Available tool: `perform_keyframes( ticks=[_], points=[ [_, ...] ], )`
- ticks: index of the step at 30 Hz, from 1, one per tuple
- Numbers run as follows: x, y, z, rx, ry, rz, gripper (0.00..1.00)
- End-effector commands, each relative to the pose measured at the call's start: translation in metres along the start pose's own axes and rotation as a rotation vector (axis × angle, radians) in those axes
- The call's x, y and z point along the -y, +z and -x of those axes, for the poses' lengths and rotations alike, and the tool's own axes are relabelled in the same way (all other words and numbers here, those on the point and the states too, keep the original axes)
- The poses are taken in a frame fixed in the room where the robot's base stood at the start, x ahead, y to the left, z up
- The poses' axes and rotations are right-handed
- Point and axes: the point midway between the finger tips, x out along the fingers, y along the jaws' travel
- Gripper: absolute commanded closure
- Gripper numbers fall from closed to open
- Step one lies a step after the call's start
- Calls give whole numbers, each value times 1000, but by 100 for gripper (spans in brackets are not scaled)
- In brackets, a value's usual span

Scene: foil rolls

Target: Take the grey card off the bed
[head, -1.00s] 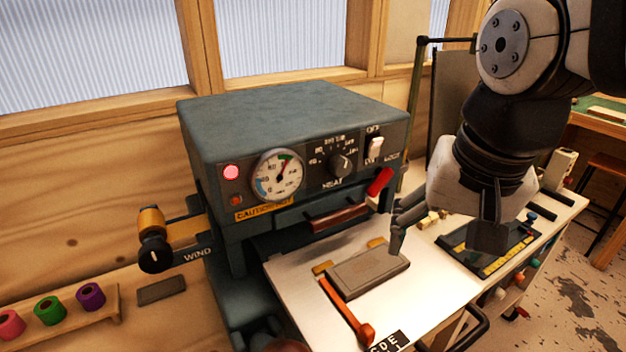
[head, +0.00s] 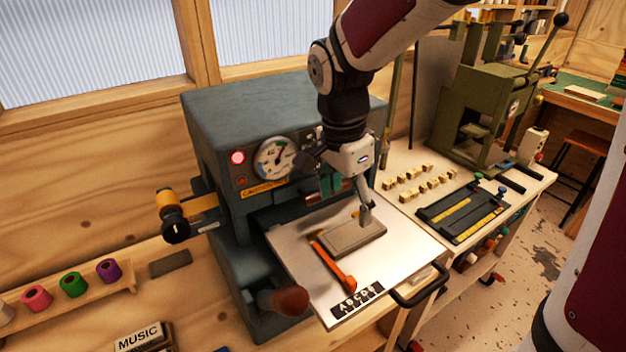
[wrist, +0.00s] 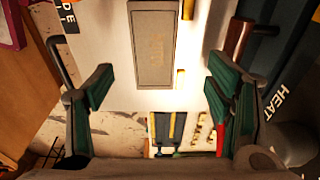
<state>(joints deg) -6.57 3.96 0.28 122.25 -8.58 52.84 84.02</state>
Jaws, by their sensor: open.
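The grey card (head: 348,238) is a flat rectangle lying on the pale bed (head: 410,252) of the hot press. It also shows in the wrist view (wrist: 153,40) at top centre, with a faint marking on its face. My gripper (wrist: 158,90) is open and empty, with green-padded fingers spread wider than the card. In the wrist view the card's near end lies just beyond the fingertips, between their lines. In the head view one fingertip appears in front of the card's far right corner; I cannot tell whether it touches. The other finger is hard to make out.
A red-orange clamp bar (head: 332,262) lies along the card's left side. The grey-green press body (head: 215,150) stands behind, with a red lamp lit. Brass blocks (head: 425,182) and a black tray (head: 462,212) lie right. A dark plate (head: 170,263) lies on the bench left.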

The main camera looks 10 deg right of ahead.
Motion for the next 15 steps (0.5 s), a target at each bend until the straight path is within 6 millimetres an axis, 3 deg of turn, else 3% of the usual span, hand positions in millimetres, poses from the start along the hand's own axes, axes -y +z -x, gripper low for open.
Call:
perform_keyframes(
  ticks=[10, 15],
  points=[
    [-4, -2, -28, 0, 2, 0, 27],
    [-10, -5, -53, 1, 3, 0, 27]
  ],
)
